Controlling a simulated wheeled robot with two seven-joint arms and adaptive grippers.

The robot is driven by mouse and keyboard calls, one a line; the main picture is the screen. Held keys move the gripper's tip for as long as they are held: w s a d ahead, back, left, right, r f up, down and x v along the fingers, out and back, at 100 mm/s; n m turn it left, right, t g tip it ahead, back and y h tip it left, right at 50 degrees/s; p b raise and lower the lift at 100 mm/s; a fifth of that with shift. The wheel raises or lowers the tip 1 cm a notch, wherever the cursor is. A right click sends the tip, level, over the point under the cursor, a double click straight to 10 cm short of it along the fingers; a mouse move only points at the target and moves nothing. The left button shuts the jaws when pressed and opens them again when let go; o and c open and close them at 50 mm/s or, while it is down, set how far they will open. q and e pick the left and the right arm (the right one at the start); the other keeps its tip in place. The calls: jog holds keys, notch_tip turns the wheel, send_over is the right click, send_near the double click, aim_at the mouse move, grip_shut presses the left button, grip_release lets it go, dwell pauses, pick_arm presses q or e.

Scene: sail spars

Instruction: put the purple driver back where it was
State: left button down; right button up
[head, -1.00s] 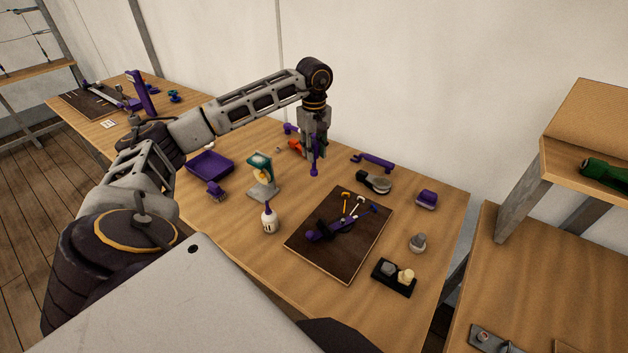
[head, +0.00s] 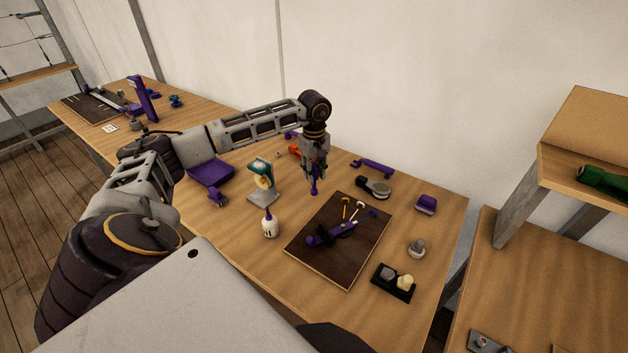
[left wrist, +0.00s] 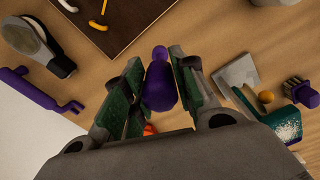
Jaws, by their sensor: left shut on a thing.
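My left gripper (head: 315,176) is shut on the purple driver (head: 314,189), which points down from the jaws above the wooden table (head: 245,240). Its rounded purple end shows between the green-lined fingers in the left wrist view (left wrist: 160,86); the rest is hidden by the gripper. A gap to the table seems to remain, but the height is hard to judge. The driver is just beyond the far left corner of the dark board (head: 350,268). My right gripper is not in view.
A teal-and-grey stand (head: 262,180) and a white bottle (head: 270,227) are left of the gripper. An orange thing (head: 294,150) is behind it. A dark-handled tool (head: 375,187) and a purple bar (head: 373,167) lie to the right. A purple tray (head: 210,174) is farther left.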

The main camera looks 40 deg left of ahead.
pick_arm(q)
jog(key=shift+f+p, duration=0.4)
jog(key=shift+f, duration=1.5)
jog(key=c, duration=1.1)
grip_release()
jog(key=shift+f, duration=0.1)
jog(key=shift+c, duration=0.2)
jog(key=shift+r, duration=0.8)
notch_tip(320, 180, up, 11)
jog(key=shift+f+b, duration=0.15)
jog(key=shift+b, duration=1)
